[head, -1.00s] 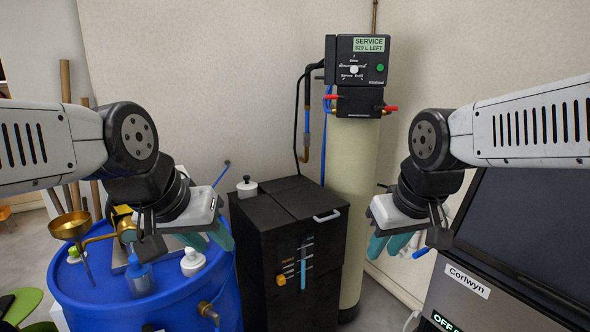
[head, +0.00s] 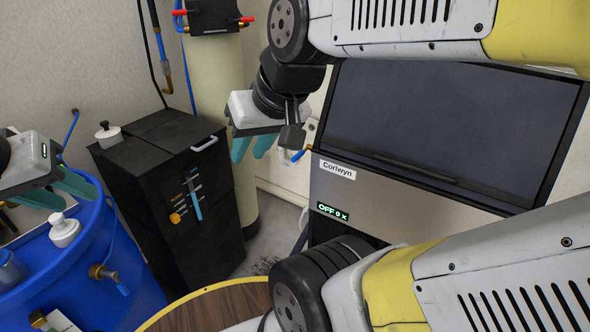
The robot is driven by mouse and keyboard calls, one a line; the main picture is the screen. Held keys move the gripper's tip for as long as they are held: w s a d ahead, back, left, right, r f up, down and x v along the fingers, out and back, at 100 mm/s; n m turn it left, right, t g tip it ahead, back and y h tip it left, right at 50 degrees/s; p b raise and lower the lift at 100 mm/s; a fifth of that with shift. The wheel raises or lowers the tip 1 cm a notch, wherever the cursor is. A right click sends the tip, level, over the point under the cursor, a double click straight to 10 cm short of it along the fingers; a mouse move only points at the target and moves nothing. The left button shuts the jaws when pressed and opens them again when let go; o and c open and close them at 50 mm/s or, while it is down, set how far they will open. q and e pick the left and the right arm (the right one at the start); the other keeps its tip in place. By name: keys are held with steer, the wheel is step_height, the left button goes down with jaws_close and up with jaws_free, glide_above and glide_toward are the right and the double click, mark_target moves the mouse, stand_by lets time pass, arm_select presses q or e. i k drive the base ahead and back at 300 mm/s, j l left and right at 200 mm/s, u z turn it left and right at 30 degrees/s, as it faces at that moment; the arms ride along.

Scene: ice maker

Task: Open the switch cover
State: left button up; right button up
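No switch cover can be made out for certain. The ice maker (head: 410,182), labelled Corlwyn, stands at the right with a dark front panel (head: 440,125) and a small display (head: 332,211) that reads OFF. My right arm partly hides it. My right gripper (head: 252,147) has teal fingers, apart and empty, in the air left of the ice maker's upper edge. My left gripper (head: 58,190) is at the left edge, above the blue barrel, with its teal fingers apart and empty.
The blue barrel (head: 95,270) bears a white-capped bottle (head: 64,230). A round wooden tabletop (head: 215,310) is at the bottom. Floor shows between cabinet and ice maker.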

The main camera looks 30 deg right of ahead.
mark_target(326, 229)
steer(key=z, duration=1.45)
